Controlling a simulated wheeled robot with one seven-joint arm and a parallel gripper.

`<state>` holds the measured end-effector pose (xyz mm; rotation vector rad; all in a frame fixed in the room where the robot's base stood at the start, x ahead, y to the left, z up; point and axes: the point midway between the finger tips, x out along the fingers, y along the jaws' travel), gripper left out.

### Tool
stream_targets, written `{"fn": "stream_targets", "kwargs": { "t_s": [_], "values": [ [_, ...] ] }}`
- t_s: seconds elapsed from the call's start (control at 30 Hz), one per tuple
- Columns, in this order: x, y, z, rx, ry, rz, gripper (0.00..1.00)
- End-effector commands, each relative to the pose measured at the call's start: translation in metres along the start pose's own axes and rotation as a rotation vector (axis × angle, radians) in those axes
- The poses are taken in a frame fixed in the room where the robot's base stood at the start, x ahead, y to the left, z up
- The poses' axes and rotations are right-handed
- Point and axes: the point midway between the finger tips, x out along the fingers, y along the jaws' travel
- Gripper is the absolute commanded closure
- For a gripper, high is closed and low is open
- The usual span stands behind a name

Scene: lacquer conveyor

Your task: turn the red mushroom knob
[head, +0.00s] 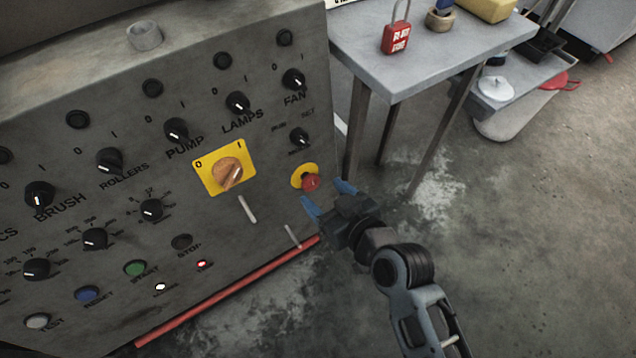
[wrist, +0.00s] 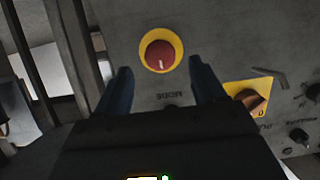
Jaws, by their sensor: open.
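The red mushroom knob (head: 311,182) sits on a round yellow plate (head: 297,171) at the lower right of the grey control panel. In the wrist view the red knob (wrist: 160,55) shows a short white mark on its face, with the yellow plate (wrist: 161,34) around it. My gripper (head: 327,198) is open, its blue fingers just right of and below the knob in the head view. In the wrist view my gripper (wrist: 161,78) has its fingertips on either side below the knob, apart from it, with nothing between them.
A yellow plate with an orange rotary switch (head: 228,173) is left of the knob. Black knobs, such as the fan knob (head: 293,79), cover the panel (head: 270,130). A red rail (head: 225,293) runs along its foot.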

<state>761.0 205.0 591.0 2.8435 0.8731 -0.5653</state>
Motion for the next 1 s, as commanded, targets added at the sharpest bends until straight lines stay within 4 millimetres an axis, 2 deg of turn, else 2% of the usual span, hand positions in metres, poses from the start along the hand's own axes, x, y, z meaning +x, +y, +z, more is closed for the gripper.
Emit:
{"fn": "stream_targets", "kwargs": {
  "t_s": [0.1, 0.3, 0.67, 1.0],
  "values": [
    [0.02, 0.001, 0.001, -0.002, 0.0, 0.0, 0.31],
    [0.041, 0.0, 0.001, 0.0, 0.0, 0.001, 0.31],
    [0.047, 0.001, 0.0, 0.0, 0.0, 0.002, 0.31],
    [0.046, 0.001, 0.001, 0.0, 0.0, 0.002, 0.62]
  ]
}}
